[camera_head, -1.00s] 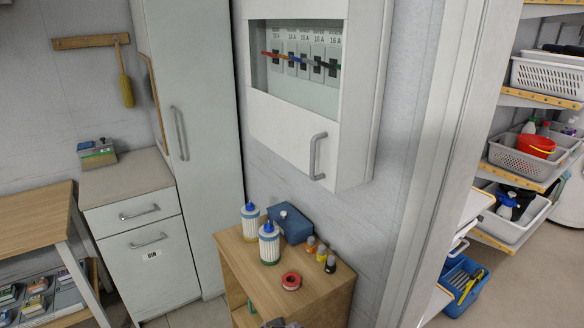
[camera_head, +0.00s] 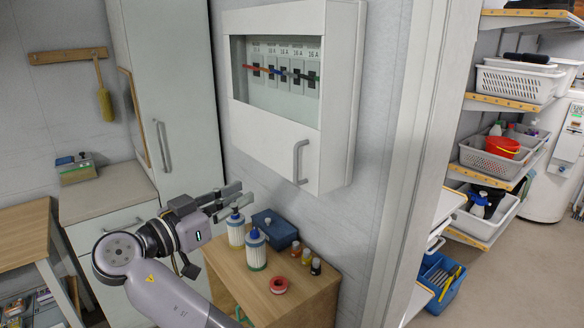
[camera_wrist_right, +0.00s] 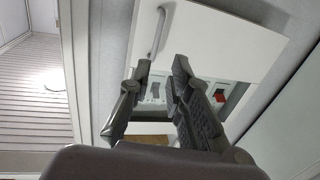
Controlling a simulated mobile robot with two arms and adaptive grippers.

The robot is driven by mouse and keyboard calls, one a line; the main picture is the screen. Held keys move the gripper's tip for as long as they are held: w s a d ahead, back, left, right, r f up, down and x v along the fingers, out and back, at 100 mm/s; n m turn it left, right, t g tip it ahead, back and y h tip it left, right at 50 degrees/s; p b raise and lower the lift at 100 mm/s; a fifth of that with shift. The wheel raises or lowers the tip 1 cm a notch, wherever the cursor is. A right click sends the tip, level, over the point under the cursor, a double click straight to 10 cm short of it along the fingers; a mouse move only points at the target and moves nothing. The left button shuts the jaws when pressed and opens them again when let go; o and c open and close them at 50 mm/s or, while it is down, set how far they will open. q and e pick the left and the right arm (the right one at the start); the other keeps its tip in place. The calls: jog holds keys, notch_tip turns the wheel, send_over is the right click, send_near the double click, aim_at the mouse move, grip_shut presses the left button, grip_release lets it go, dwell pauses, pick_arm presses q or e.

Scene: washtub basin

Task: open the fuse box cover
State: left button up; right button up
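The fuse box (camera_head: 338,110) is a white box on the wall at upper centre in the head view. Its white cover (camera_head: 262,128) lies flush, with a window showing several breakers and coloured wires. A grey bar handle (camera_head: 300,162) sits near the cover's lower right corner. My right gripper (camera_head: 238,196) is open and empty, lower left of the handle and apart from it, above the small table. In the right wrist view the box appears upside down, with the handle (camera_wrist_right: 158,32) beyond the spread fingers (camera_wrist_right: 161,66). My left gripper is out of view.
A wooden table (camera_head: 306,297) below the box holds white bottles (camera_head: 255,252), a blue box (camera_head: 274,228), red tape (camera_head: 278,285) and small bottles. A tall cabinet (camera_head: 180,100) stands left. A door frame (camera_head: 425,130) and shelves lie right. The wall before the cover is clear.

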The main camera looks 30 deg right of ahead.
aim_at(296, 179)
jog(key=p+x, duration=0.2)
jog(key=x, duration=0.3)
jog(key=p+x, duration=0.2)
jog(key=x, duration=0.4)
jog(key=p+x, duration=0.2)
jog(key=x, duration=0.4)
jog(key=shift+d+r, duration=0.25)
jog(key=shift+r, duration=0.1)
grip_shut()
